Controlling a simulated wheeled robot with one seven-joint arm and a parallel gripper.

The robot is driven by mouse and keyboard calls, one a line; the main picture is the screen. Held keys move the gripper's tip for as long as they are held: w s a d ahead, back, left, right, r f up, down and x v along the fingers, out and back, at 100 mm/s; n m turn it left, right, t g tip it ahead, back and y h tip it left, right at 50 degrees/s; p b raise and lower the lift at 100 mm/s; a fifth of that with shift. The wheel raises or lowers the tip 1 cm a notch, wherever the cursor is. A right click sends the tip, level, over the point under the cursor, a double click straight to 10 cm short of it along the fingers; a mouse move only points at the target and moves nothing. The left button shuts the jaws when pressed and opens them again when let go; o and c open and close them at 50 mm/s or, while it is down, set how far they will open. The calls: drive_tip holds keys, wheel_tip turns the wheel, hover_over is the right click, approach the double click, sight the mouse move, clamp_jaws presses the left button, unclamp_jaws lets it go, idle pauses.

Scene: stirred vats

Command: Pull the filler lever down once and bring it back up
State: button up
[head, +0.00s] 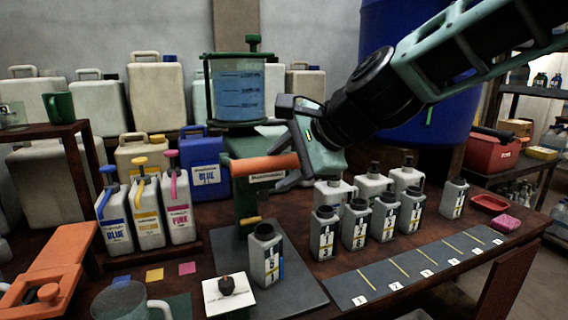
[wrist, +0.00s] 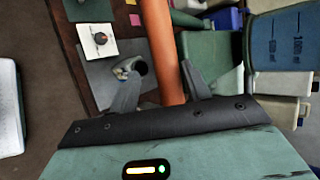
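The filler is a green stand with a clear tank of blue liquid (head: 238,92) on top. Its orange lever (head: 265,167) sticks out roughly level to the right at mid-height. My gripper (head: 296,158) is at the lever's outer end. In the wrist view, the orange lever (wrist: 164,50) runs between the two fingers of my gripper (wrist: 160,88), nearer the right finger, with a gap on the left. The fingers are apart, and I see no firm grip. A grey bottle with a black cap or opening (head: 265,255) stands on the dark plate below the filler.
Several grey bottles (head: 355,225) stand close together to the right of the filler. Jugs labelled blue, yellow and pink (head: 147,215) stand left. A white card with a dark knob (head: 228,292) lies in front. A numbered strip (head: 410,268) lies front right, its slots empty.

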drive_tip(key=v, duration=0.7)
drive_tip(key=shift+r, duration=0.15)
drive_tip(key=shift+d, duration=0.15)
